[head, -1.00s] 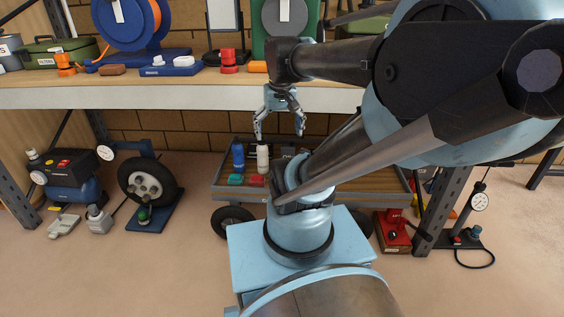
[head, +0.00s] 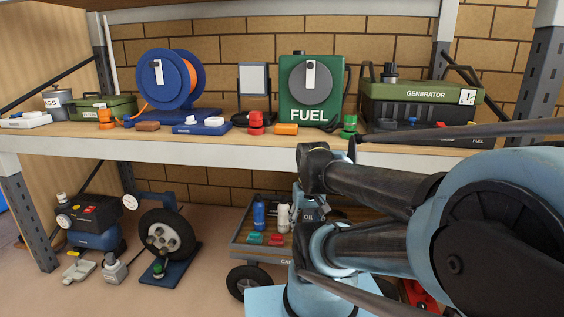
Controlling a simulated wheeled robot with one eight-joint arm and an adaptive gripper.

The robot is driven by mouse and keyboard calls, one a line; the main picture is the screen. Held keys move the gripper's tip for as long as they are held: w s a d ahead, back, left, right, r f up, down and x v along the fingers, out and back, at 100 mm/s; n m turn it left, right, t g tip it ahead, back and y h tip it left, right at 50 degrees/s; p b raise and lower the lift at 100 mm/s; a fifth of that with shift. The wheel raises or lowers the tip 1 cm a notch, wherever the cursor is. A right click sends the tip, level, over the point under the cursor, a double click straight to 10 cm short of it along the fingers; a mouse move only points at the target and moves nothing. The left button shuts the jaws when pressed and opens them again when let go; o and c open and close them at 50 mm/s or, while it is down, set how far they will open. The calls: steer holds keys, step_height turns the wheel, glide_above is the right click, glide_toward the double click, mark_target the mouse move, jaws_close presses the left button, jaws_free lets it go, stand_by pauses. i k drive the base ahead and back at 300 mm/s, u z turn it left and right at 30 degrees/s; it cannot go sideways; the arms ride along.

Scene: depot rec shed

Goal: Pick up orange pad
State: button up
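The orange pad (head: 286,129), a small flat orange block, lies on the shelf near its front edge, below and left of the green fuel can. It is fully in view and nothing touches it from above. My gripper (head: 312,212) hangs below the shelf's front edge, lower and a little right of the pad in the picture, in front of the cart. My own arm links and the dim background partly hide its fingers, so its opening is unclear. I see nothing held in it.
The green fuel can (head: 320,103) is behind. The shelf edge (head: 220,152) lies between gripper and pad. A cart (head: 240,245) with bottles stands below.

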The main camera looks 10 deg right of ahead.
mark_target(280, 129)
steer(key=z, duration=2.05)
steer(key=k, duration=1.55)
steer(key=u, duration=1)
steer(key=i, duration=1.05)
steer(key=z, duration=0.1)
